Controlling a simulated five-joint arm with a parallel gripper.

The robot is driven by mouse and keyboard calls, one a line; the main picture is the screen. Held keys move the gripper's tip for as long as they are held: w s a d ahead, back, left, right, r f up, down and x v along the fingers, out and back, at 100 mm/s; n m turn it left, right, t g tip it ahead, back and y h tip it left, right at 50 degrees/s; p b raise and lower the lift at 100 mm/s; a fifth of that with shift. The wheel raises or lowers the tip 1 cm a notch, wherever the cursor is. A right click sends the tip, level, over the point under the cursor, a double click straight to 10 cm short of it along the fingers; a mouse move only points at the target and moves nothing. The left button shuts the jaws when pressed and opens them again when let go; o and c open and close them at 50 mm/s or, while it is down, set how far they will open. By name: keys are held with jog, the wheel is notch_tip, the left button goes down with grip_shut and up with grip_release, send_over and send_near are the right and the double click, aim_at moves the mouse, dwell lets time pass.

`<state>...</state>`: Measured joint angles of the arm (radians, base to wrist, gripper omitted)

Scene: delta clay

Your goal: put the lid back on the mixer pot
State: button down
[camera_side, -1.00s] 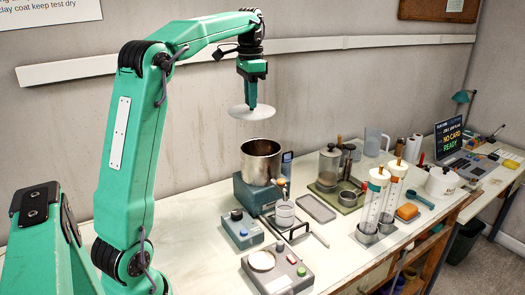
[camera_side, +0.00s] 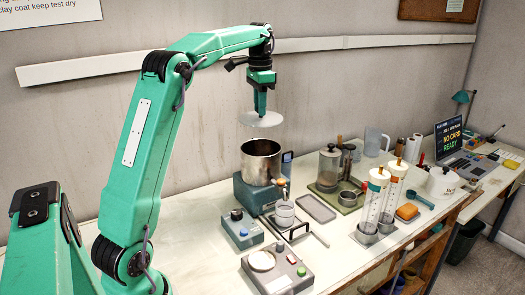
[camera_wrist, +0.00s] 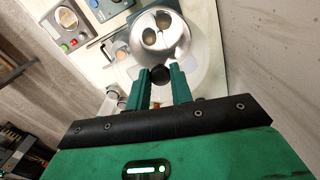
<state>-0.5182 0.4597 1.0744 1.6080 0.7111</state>
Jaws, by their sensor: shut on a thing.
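The lid (camera_side: 250,119) is a thin, pale, round disc with a dark knob (camera_wrist: 160,74). My gripper (camera_side: 260,108) is shut on the knob, and the lid hangs below the fingers, roughly level. The mixer pot (camera_side: 261,165) is an open silver metal cylinder on a blue-grey base (camera_side: 250,196). The lid is above the pot's mouth with a clear gap between them in the side view. In the wrist view, the pot (camera_wrist: 160,35) shows beyond the knob, partly behind the pale lid.
A blue control box (camera_side: 242,229) and a grey button box (camera_side: 277,270) stand in front of the pot. A grey tray (camera_side: 316,208) and several cylinders are to the right. The wall is behind.

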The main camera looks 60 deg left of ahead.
jog(key=shift+f, duration=1.25)
jog(key=shift+f, duration=0.1)
notch_tip(320, 180, down, 6)
jog(key=shift+f, duration=0.25)
dwell(2.3)
jog(key=c, duration=0.7)
grip_release()
jog(key=shift+r, duration=0.15)
jog(key=shift+r, duration=3.35)
